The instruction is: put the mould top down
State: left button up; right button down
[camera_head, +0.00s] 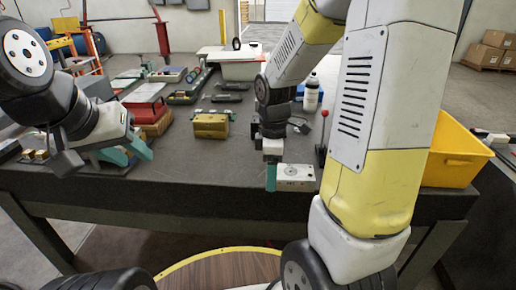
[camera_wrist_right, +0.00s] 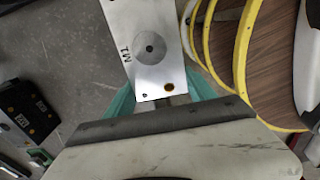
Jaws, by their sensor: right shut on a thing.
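The mould top is a silver plate (camera_head: 292,178) with small dark marks, near the table's front edge in the head view. In the right wrist view the plate (camera_wrist_right: 150,50) shows a round dark hole, a brown spot and lettering. My right gripper (camera_head: 270,177) is shut on its end. The teal fingers (camera_wrist_right: 163,102) lie on either side of the plate. Whether the plate touches the table is unclear. A gold mould block (camera_head: 210,126) sits on the table, left of my right gripper. My left gripper (camera_head: 127,152) looks open and empty over the table's left part.
A yellow bin (camera_head: 455,160) stands at the right. A bottle (camera_head: 312,93) and a red-knobbed lever (camera_head: 322,122) stand behind the plate. A red-topped stack (camera_head: 145,103) and dark trays (camera_head: 187,88) lie further back. Bare tabletop (camera_head: 215,165) lies between my grippers.

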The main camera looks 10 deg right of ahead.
send_over(262, 165)
jog(key=shift+f, duration=2.4)
jog(key=shift+f, duration=0.15)
jog(key=shift+c, duration=1.6)
grip_release()
jog(key=shift+s, duration=0.1)
notch_tip(262, 165, up, 12)
jog(key=s+r+m+t+y, duration=0.1)
jog(key=s+r+m+t, duration=0.2)
jog(key=s+r+m, duration=0.5)
jog(key=s+a+r+m+t, duration=0.1)
jog(key=s+m, duration=0.2)
jog(key=s, duration=0.5)
jog(key=s+a+r+m+t+y, duration=0.1)
jog(key=s+m+t, duration=0.1)
jog(key=s, duration=0.6)
jog(key=shift+r+m, duration=0.35)
jog(key=shift+m, duration=0.25)
